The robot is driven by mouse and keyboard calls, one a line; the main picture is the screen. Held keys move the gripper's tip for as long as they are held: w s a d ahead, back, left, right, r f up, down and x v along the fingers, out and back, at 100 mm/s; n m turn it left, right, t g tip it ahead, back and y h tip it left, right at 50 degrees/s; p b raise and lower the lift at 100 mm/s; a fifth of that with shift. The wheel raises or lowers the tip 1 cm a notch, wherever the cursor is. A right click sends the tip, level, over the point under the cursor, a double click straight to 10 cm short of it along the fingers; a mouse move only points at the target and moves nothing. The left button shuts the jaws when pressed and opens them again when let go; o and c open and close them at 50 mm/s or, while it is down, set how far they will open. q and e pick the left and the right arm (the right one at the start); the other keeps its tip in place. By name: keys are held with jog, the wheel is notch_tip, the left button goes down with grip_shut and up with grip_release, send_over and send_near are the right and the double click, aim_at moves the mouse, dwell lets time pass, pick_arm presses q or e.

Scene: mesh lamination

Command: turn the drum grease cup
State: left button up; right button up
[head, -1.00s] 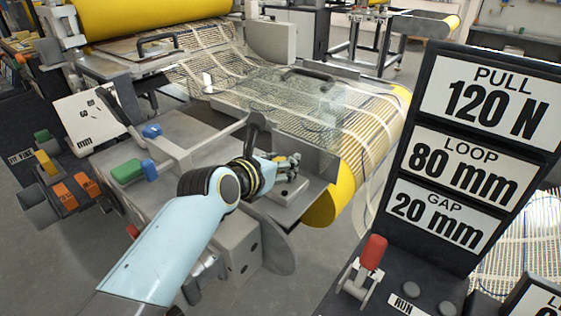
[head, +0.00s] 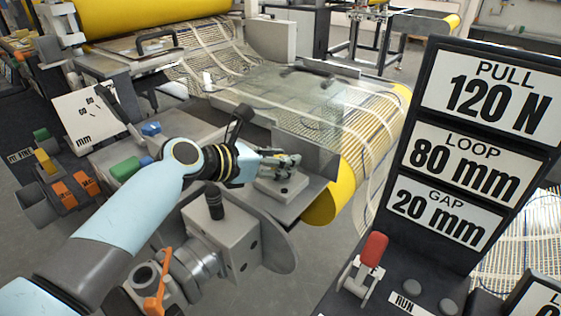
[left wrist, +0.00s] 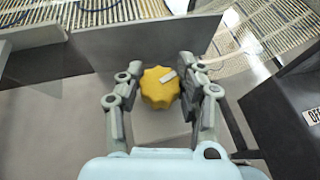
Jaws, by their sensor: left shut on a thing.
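The drum grease cup (left wrist: 160,88) is a yellow lobed knob with a small white mark near its upper right edge, seen in the left wrist view. My left gripper (left wrist: 158,72) is shut on it, one finger at each side. In the head view my left gripper (head: 284,160) reaches in from the left, over a small grey block (head: 281,186) on the metal plate. The cup itself is hidden by the fingers in the head view. My right gripper is not in view.
A sign post (head: 478,150) with a red-handled lever (head: 373,250) stands on the right. A grey machine block (head: 222,242) with an orange lever (head: 158,280) is below my arm.

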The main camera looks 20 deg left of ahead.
pick_arm(q)
jog(key=shift+m+g+h+b, duration=0.6)
jog(key=shift+m+g+h, duration=1.15)
jog(key=shift+m, duration=0.45)
jog(key=shift+g, duration=0.25)
jog(key=o, duration=1.2)
jog(key=shift+a, duration=0.1)
jog(key=v, duration=1.2)
jog(key=shift+f, duration=0.2)
